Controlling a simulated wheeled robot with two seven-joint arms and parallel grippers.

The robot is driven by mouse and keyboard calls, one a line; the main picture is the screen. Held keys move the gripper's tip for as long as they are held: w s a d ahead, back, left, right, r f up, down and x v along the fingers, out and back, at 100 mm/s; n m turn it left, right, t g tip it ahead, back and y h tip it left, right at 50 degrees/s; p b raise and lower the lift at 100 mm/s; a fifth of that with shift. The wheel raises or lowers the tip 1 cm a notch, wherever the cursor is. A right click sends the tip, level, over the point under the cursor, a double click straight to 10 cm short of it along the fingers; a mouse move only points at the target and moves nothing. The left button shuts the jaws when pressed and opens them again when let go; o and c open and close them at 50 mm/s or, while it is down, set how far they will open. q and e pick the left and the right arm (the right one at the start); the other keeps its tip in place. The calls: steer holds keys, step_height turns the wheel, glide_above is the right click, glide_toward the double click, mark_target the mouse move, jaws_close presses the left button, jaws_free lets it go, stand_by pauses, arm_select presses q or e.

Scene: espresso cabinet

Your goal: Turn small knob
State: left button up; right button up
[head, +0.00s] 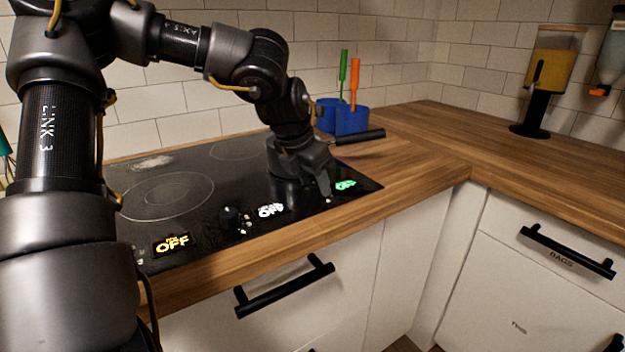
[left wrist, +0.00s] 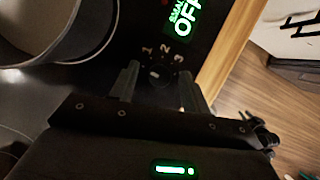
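The small knob (left wrist: 158,75) is a dark round knob on the black stove top, with the marks 1, 2 and 3 around it. A green lit display (left wrist: 184,18) beside it reads SMALL OFF in the left wrist view. The same green display (head: 345,185) shows in the head view at the stove's right front corner. My left gripper (head: 326,186) is low over that corner and hides the small knob there. In the left wrist view its two fingers (left wrist: 158,80) are apart, one on each side of the knob; contact cannot be told. My right gripper is not in view.
Another knob (head: 232,220) stands between a yellow OFF display (head: 174,243) and a white OFF display (head: 270,210). A grey pot (left wrist: 55,25) is close to the left gripper. A blue utensil holder (head: 350,120) stands behind. The right counter (head: 460,140) is mostly clear.

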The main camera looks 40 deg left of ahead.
arm_select(q)
steer(key=p+v, duration=0.1)
steer(key=v, duration=1)
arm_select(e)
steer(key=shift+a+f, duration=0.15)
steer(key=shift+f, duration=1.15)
arm_select(q)
steer(key=shift+f, duration=0.1)
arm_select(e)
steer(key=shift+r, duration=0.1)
